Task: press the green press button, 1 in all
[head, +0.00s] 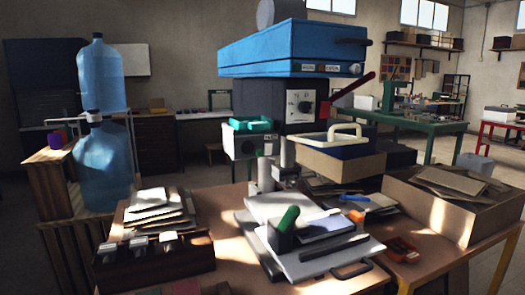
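A green rounded peg (289,219) stands tilted in a dark grey block on the papers at the middle front of the table. It is the clearest green button-like part, but I cannot tell for sure that it is the press button. A small dark green spot (260,153) also shows on the front of the pale box under the teal piece, too small to make out. My gripper is not in view, so its state and its distance from the button do not show.
A large blue-topped machine (290,48) with a red lever (352,89) overhangs the table's back. Grey upright cylinders (265,174) stand behind the papers. A dark file box (153,262) is at left, a cardboard box (448,210) at right. Bare tabletop (232,196) shows between.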

